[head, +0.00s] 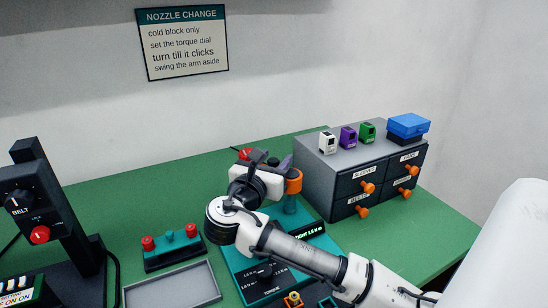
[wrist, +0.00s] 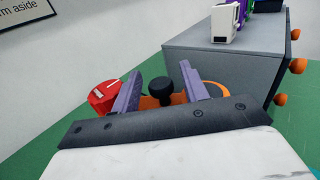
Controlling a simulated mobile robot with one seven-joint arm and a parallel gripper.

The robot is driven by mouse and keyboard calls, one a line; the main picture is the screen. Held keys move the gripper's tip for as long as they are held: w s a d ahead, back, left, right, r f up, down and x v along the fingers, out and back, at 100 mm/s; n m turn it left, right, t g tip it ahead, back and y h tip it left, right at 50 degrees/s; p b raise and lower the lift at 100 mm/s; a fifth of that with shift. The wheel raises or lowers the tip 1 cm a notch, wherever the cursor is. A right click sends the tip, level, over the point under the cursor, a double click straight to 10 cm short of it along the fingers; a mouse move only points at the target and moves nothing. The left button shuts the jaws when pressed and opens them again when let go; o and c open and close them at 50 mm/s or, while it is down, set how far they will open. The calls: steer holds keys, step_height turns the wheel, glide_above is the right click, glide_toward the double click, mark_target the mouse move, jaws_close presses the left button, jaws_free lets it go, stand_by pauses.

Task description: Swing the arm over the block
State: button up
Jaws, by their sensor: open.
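A teal post (head: 290,205) with an orange collar (head: 294,182) stands on the teal panel (head: 232,264). In the wrist view an orange arm (wrist: 150,102) carries a round black knob (wrist: 160,87). My gripper (head: 262,158) is beyond the panel, and its body hides much of the orange arm in the head view. In the wrist view my gripper (wrist: 161,80) is open, with one finger on each side of the knob; I cannot tell whether they touch it. A small orange-yellow piece (head: 293,299) shows at the panel's front. I cannot make out the block for certain.
A grey drawer cabinet (head: 316,170) with orange knobs stands close right of my gripper. A red dial (wrist: 103,95) sits left of the fingers. A black button box (head: 174,250), a grey tray (head: 172,288) and a black control stand (head: 50,220) are at the left.

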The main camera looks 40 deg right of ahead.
jaws_close()
stand_by(0.3)
